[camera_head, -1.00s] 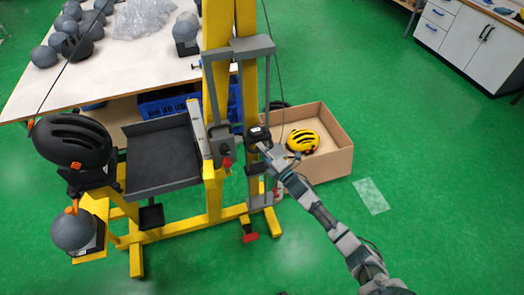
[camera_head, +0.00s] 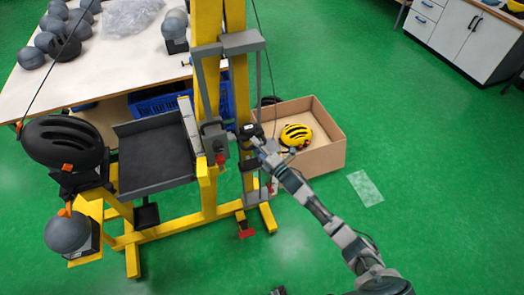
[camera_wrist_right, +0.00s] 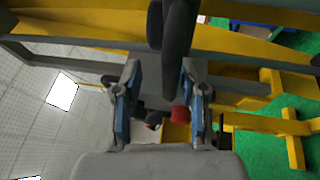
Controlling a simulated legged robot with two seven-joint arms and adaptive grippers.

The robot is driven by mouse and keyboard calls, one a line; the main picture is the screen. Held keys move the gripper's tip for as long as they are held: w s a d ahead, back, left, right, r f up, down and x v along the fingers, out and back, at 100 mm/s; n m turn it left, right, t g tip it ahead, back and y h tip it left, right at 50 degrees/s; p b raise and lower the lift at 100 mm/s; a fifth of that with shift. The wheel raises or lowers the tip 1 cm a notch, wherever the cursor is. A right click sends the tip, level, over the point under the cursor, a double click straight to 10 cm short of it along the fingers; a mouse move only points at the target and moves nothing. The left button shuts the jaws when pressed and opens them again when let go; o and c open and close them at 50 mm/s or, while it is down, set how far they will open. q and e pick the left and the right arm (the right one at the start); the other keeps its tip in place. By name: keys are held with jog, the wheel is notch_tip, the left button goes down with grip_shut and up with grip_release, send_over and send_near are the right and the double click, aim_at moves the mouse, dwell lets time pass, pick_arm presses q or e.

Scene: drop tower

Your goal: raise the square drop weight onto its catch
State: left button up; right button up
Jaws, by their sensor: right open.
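The yellow drop tower (camera_head: 207,90) stands in the middle of the head view, with a grey guide frame (camera_head: 242,42) on it. My right gripper (camera_head: 262,148) is just below and right of this block. In the right wrist view my open right gripper (camera_wrist_right: 160,98) has a dark rounded bar (camera_wrist_right: 174,45) in front of and between its fingers. I cannot tell whether they touch it. The catch cannot be clearly made out.
A black helmet (camera_head: 65,143) and a grey headform (camera_head: 67,231) are at the tower's left, beside a dark tray (camera_head: 155,160). A cardboard box (camera_head: 328,157) with a yellow helmet (camera_head: 296,135) stands behind my right arm. Green floor is free at right.

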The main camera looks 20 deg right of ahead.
jog(key=v, duration=1.1)
jog(key=shift+s+d, duration=0.2)
jog(key=s+d+f+m+g+h, duration=0.15)
jog(key=s+f+m, duration=0.25)
jog(key=f, duration=0.6)
jog(key=s+f+m+g+h, duration=0.3)
jog(key=s+f+m, duration=0.15)
jog(key=f, duration=0.65)
jog(key=s+d+f+m+g+h, duration=0.1)
jog(key=s+f+m+g+h, duration=0.3)
jog(key=f, duration=0.6)
jog(key=s+a+f+m+g, duration=0.1)
jog(key=s+f+m+g, duration=0.1)
jog(key=s+f, duration=0.3)
jog(key=s+a+f+m+g, duration=0.2)
jog(key=s+f, duration=0.4)
jog(key=s, duration=0.8)
jog(key=s+a+f+m+g, duration=0.1)
jog(key=s+f+m+g, duration=0.3)
jog(key=s, duration=0.5)
notch_tip(320, 180, down, 2)
jog(key=shift+s+a+m, duration=0.25)
jog(key=shift+m, duration=0.3)
